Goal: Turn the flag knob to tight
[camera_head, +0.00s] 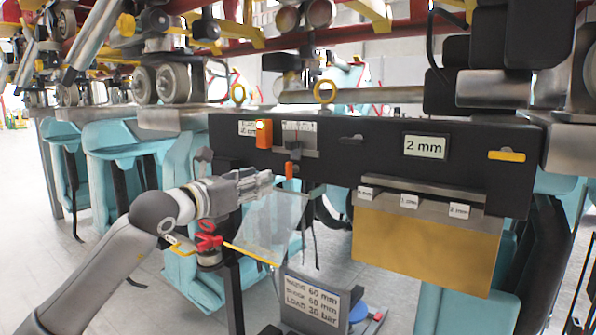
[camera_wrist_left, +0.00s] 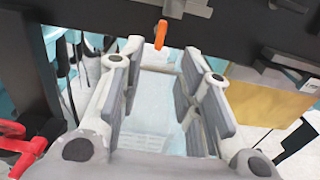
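Two orange pieces could be the flag knob; I cannot tell which. An orange block (camera_head: 263,133) sits on the dark beam beside a small, unreadable label. A smaller orange tab (camera_head: 289,170) hangs below a scale plate, and an orange tab also shows beyond my fingertips in the left wrist view (camera_wrist_left: 161,34). My left gripper (camera_head: 268,180) is just below the beam, left of the lower tab and apart from it. In the left wrist view its fingers (camera_wrist_left: 165,85) are spread with nothing held. My right gripper is out of view.
A red knob (camera_head: 207,240) stands on a post under my left wrist. A clear panel (camera_head: 272,228) hangs below the gripper. The dark beam (camera_head: 360,165) carries a "2 mm" plate (camera_head: 425,146) and a yellow bar (camera_head: 507,156). A tan block (camera_head: 425,245) hangs at right.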

